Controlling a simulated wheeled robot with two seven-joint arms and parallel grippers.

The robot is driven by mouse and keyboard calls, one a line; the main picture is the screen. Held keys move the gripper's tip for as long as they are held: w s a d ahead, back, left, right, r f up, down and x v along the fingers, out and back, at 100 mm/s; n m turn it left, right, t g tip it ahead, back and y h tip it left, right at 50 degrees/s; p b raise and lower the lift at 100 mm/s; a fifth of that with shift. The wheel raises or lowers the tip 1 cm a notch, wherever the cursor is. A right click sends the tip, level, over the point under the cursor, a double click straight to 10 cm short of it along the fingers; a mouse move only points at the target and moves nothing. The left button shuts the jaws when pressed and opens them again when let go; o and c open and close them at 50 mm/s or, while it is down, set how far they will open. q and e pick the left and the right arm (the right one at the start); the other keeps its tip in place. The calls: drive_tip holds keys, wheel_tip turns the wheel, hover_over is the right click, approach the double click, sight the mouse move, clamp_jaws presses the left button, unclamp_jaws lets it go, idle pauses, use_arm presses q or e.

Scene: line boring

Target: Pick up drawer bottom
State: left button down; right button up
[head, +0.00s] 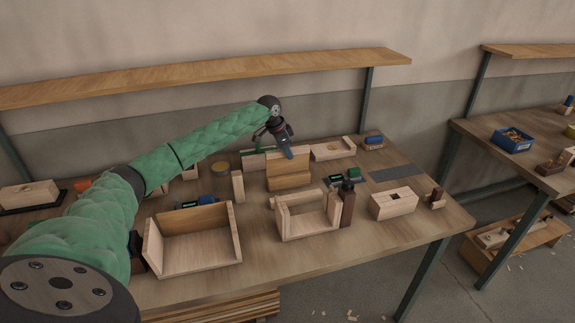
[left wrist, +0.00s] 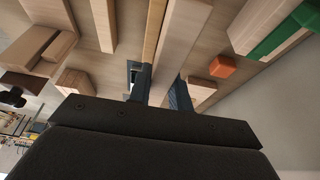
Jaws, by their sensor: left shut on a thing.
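My left gripper (head: 287,150) reaches across the table and points down at its back part. It is shut on a wooden board, which looks like the drawer bottom (head: 288,162), a tan panel standing upright. In the left wrist view the fingers (left wrist: 160,88) sit at the board's edge, and the thin brown edge of the drawer bottom (left wrist: 154,28) runs away from them beside a thicker pale wooden piece (left wrist: 183,40). I cannot tell whether the board touches the table. My right gripper is not in view.
An open wooden box (head: 190,262) stands at the front left, and a three-sided wooden frame (head: 308,225) at the front middle. A pale block (head: 394,204) stands to the right. A grey mat (head: 397,173) lies at the back right.

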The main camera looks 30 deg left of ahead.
use_arm(q)
drive_tip(key=shift+r, duration=0.2)
drive_tip(key=shift+r+p, duration=0.35)
drive_tip(key=shift+p, duration=0.05)
drive_tip(key=shift+r+p, duration=0.4)
drive_tip(key=shift+r, duration=0.1)
drive_tip(key=c, duration=2)
unclamp_jaws()
clamp_jaws()
drive_tip(key=shift+r+p, duration=1.75)
drive_tip(key=shift+r, duration=0.25)
drive_tip(key=shift+d, duration=0.1)
